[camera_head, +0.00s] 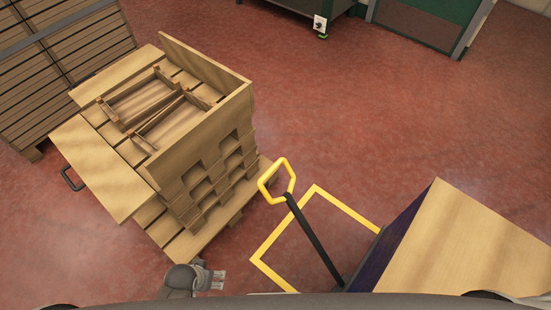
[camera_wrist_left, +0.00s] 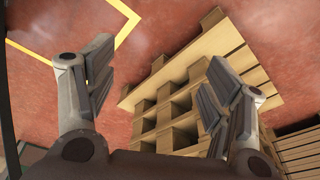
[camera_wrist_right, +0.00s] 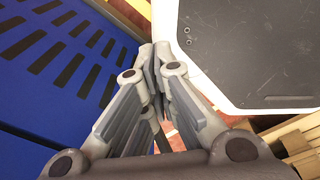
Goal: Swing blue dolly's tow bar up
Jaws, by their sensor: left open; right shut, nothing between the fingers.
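The tow bar in the head view is a black rod (camera_head: 314,238) with a yellow loop handle (camera_head: 277,181). It leans up and left from the dark blue side of the dolly (camera_head: 388,245), whose top is covered by a wooden box or board. A blue slatted surface (camera_wrist_right: 45,65), apparently the dolly's, fills the left of the right wrist view. My right gripper (camera_wrist_right: 155,55) is shut and empty beside it. My left gripper (camera_head: 218,280) is open and empty, low, left of the tow bar. Its spread fingers show in the left wrist view (camera_wrist_left: 160,72).
A pallet stack (camera_head: 225,180) with wooden frames on top stands left of the handle. A slatted wooden crate (camera_head: 65,60) is behind it. A yellow floor outline (camera_head: 283,232) surrounds the tow bar's area. Red floor is clear beyond, up to a dark green cabinet (camera_head: 425,22).

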